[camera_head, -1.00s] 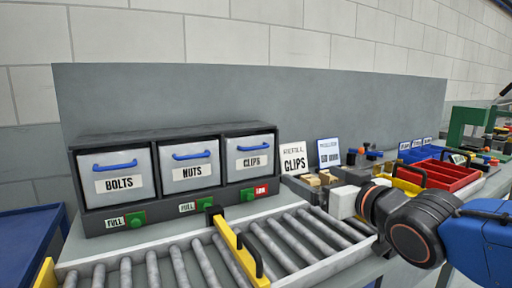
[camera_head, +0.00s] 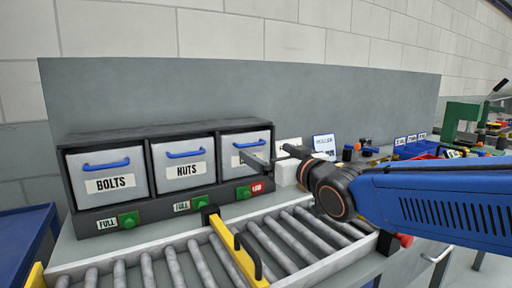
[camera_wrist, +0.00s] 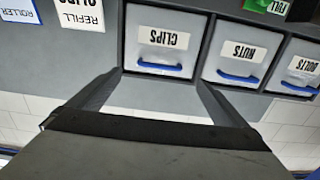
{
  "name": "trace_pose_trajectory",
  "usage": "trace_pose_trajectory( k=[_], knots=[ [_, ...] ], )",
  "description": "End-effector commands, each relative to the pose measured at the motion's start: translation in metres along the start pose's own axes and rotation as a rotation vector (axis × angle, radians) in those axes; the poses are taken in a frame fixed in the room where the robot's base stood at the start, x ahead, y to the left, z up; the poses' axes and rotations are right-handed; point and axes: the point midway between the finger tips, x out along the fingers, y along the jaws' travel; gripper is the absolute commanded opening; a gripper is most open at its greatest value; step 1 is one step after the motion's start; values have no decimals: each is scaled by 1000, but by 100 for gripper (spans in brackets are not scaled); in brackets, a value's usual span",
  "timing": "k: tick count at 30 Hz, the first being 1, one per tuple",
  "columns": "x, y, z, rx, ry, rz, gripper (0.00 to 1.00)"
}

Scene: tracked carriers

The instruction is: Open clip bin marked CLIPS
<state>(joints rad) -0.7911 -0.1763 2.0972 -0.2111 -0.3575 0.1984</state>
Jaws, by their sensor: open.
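The CLIPS bin (camera_head: 247,149) is the right one of three grey drawers in a dark cabinet, and it looks shut. Its label is partly hidden by my gripper in the head view. In the wrist view, which is upside down, the CLIPS bin (camera_wrist: 163,40) shows its label and its blue handle (camera_wrist: 160,66). My gripper (camera_head: 264,158) is in front of the CLIPS bin. In the wrist view its two fingers (camera_wrist: 157,88) are apart, one towards each side of that bin, with nothing between them.
The NUTS bin (camera_head: 184,166) and BOLTS bin (camera_head: 106,174) are to the left, both shut. A roller conveyor (camera_head: 160,262) with a yellow bar (camera_head: 238,254) runs in front. A ROLLER card (camera_head: 324,143) and small parts stand to the right.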

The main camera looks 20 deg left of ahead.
Motion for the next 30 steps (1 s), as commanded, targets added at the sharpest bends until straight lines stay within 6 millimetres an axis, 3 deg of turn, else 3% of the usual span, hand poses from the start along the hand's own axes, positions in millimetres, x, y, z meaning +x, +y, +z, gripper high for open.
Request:
trace_pose_trajectory(
  k=[9, 15, 28, 29, 30],
  knots=[
    [49, 0, 1, -1, -2, 0, 98],
    [69, 0, 0, 0, 0, 0, 98],
    [77, 0, 0, 0, 0, 0, 98],
    [77, 0, 0, 0, 0, 0, 95],
    [77, 0, 0, 0, 0, 0, 86]
  ],
)
